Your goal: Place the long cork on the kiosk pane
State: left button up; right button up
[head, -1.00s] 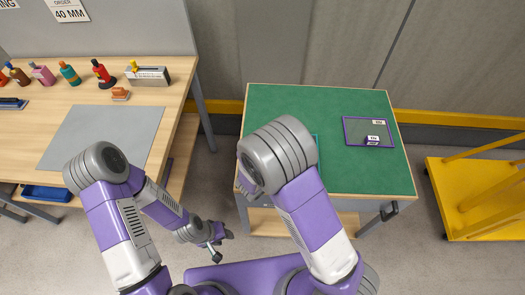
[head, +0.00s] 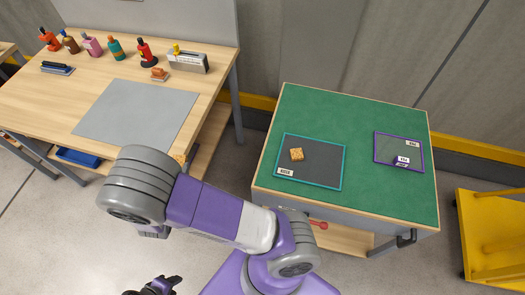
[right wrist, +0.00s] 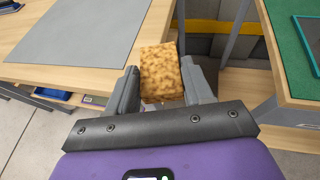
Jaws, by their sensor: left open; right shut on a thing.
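The long cork (right wrist: 162,70), a speckled tan block, is between the fingers of my right gripper (right wrist: 163,88), which is shut on it. They hang beside the bench's right edge. In the head view my right arm hides this gripper; a sliver of the cork (head: 180,158) shows above the arm. My left gripper (head: 160,285) is open and empty, low at the bottom edge. A teal-framed pane (head: 322,179) and a purple-framed pane (head: 383,148) lie on the green table. Their labels are too small to read surely, so I cannot tell which is the kiosk pane.
The green table (head: 345,115) is otherwise clear. The wooden bench (head: 60,100) holds bottles, a stamp and a grey mat (head: 135,115). A gap separates bench and table. A yellow cart (head: 495,230) stands at right.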

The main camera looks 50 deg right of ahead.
aim_at(326, 163)
jog(key=u, duration=0.6)
jog(key=k, duration=1.85)
jog(key=z, duration=1.7)
jog(key=i, duration=0.55)
jog(key=u, duration=0.05)
